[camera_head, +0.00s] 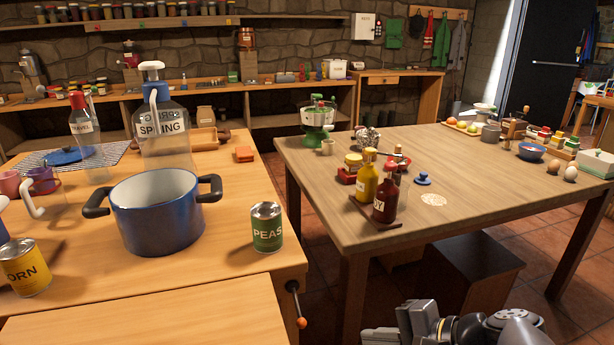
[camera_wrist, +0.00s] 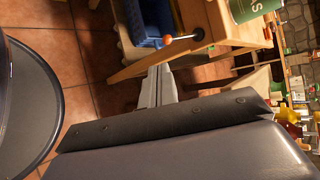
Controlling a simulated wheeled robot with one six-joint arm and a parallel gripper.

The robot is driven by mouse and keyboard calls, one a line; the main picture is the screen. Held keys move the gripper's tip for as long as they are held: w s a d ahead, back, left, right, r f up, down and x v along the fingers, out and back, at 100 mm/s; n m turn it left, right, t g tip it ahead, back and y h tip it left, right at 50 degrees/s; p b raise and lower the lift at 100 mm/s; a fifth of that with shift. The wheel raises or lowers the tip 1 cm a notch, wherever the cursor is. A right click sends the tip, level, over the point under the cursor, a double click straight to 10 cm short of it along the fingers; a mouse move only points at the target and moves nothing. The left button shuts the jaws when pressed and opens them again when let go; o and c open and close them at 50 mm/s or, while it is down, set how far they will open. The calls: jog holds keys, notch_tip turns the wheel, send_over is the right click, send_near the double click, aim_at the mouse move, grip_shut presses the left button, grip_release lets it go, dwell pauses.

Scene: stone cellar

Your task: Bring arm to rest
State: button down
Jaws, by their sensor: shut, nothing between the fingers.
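My arm reaches in at the bottom right of the head view, with my gripper (camera_head: 385,335) low in front of the right table. In the wrist view my gripper (camera_wrist: 158,84) shows as pale fingers, shut and empty. The fingers are over the floor, close to the wooden table side in that view. I cannot tell their exact distance from it.
The left table (camera_head: 215,255) holds a blue pot (camera_head: 157,215), a peas can (camera_head: 266,228) and a corn can (camera_head: 25,268). A crank handle (camera_head: 297,305) sticks out of its side. The right table (camera_head: 470,185) holds bottles; a dark stool (camera_head: 465,275) stands beneath.

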jog(key=w+a+f+b, duration=0.1)
jog(key=w+a, duration=0.3)
jog(key=a, duration=0.1)
jog(key=shift+w+a+f, duration=0.2)
jog(key=shift+w+a, duration=0.05)
jog(key=shift+w, duration=0.05)
jog(key=shift+d, duration=0.1)
dwell(0.3)
